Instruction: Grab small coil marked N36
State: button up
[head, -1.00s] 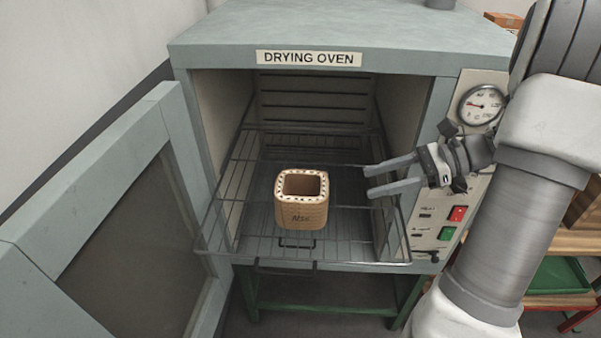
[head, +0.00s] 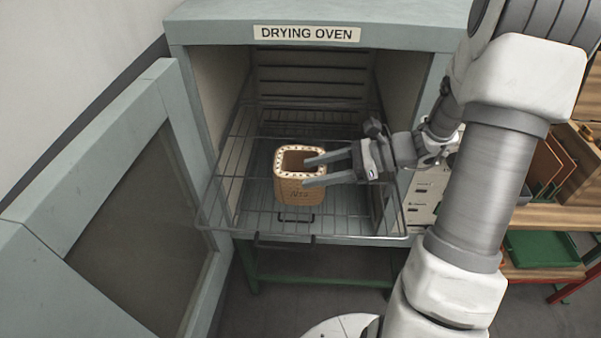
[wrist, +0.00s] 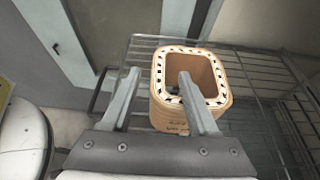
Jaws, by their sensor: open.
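The small coil (head: 292,191) is a tan, rounded-square hollow block with a pale dotted rim. It stands upright on the wire rack. Dark lettering shows on its front but is too blurred to read surely. My gripper (head: 308,171) is open, and its fingers reach from the right over the coil's right side. In the wrist view the coil (wrist: 160,117) shows between and beyond the two fingers (wrist: 158,82), with the right finger over its opening and the left finger outside its left wall. I cannot tell whether either finger touches it.
The rack (head: 235,215) sticks out of the drying oven (head: 400,35). The oven door (head: 120,210) stands open at the left. A wooden shelf unit with a green tray (head: 540,249) is at the right. The rack around the coil is otherwise clear.

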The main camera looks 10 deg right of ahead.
aim_at(300, 176)
jog(key=x, duration=0.4)
jog(key=shift+s+a, duration=0.1)
jog(key=shift+s, duration=0.05)
grip_shut()
dwell(1.2)
